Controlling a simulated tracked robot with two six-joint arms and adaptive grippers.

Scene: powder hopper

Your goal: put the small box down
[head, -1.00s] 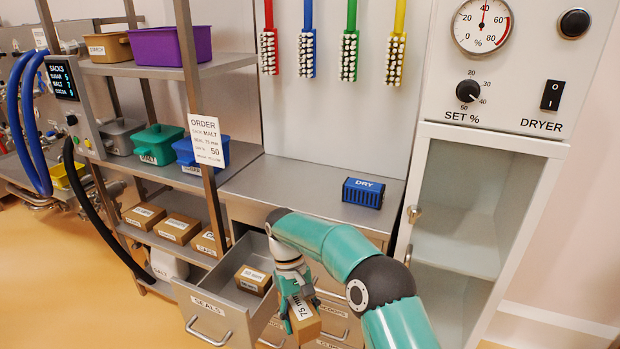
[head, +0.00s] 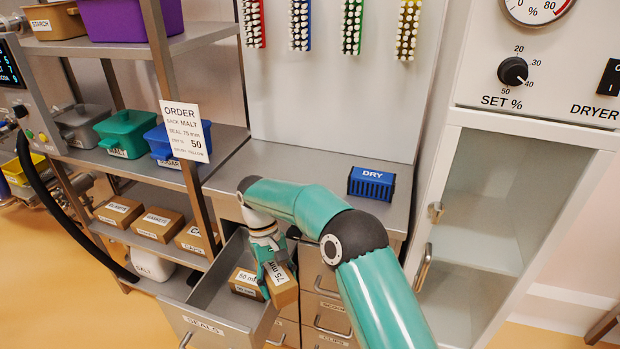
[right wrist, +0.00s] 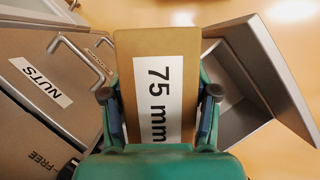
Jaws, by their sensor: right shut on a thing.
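The small box (head: 284,291) is brown cardboard with a white "75 mm" label. My right gripper (head: 277,272) is shut on it. In the right wrist view the box (right wrist: 158,85) stands between the two fingers (right wrist: 160,110). In the head view it shows at the right side of the open SEALS drawer (head: 215,318), in front of a "50 mm" box (head: 243,277). I cannot tell whether it touches the drawer or that box. My left gripper is not in view.
The drawer's left part looks bare. A steel counter (head: 300,190) holds a blue DRY box (head: 371,184). Shelves with tubs and boxes (head: 160,225) stand left. A dryer cabinet with a glass door (head: 480,200) stands right. Shut drawers (head: 325,300) are beside the open one.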

